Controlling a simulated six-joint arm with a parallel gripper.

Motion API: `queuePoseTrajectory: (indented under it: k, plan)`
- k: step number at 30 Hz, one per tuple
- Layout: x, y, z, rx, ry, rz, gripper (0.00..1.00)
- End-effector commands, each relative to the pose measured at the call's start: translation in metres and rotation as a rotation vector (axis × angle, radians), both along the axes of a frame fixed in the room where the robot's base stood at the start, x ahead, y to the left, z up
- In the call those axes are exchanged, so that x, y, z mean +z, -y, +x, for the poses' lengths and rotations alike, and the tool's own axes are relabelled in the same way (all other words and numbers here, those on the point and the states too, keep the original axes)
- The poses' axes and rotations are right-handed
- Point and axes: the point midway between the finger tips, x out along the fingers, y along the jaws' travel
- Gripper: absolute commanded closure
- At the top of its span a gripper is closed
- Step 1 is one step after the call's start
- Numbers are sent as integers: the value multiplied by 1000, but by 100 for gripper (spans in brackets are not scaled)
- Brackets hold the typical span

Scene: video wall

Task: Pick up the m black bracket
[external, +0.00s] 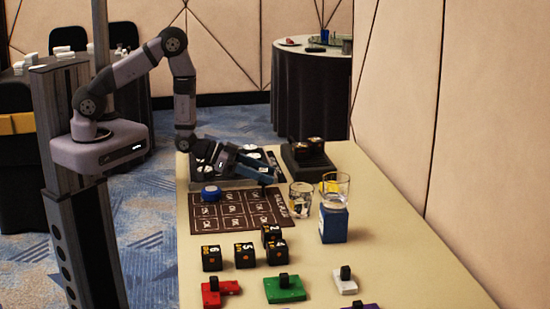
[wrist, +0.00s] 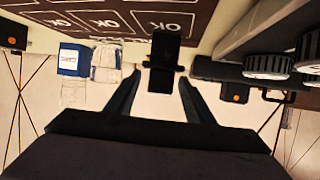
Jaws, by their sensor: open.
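In the external view my gripper (external: 271,176) is low over the table, tilted toward the right. The bracket is hard to make out there.
The brown mat (external: 236,210) carries a blue round piece (external: 210,192). A tray with white discs (external: 203,170) lies behind. Two glasses (external: 301,202), a blue box (external: 334,224) and a black two-knob device (external: 307,158) stand close right. Numbered black cubes (external: 245,255) and coloured pieces are in front.

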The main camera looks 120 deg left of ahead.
Motion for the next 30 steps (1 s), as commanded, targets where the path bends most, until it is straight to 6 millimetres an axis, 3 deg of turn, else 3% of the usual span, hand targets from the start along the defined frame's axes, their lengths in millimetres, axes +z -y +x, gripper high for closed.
queuePoseTrajectory:
  k: [2,3,9,23,30]
  plan:
    - [0,0,0,0,0,0,52]
    - [0,0,0,0,0,0,56]
    - [0,0,0,0,0,0,100]
    - [6,-1,0,0,3,3,100]
    - [24,-1,1,0,5,5,100]
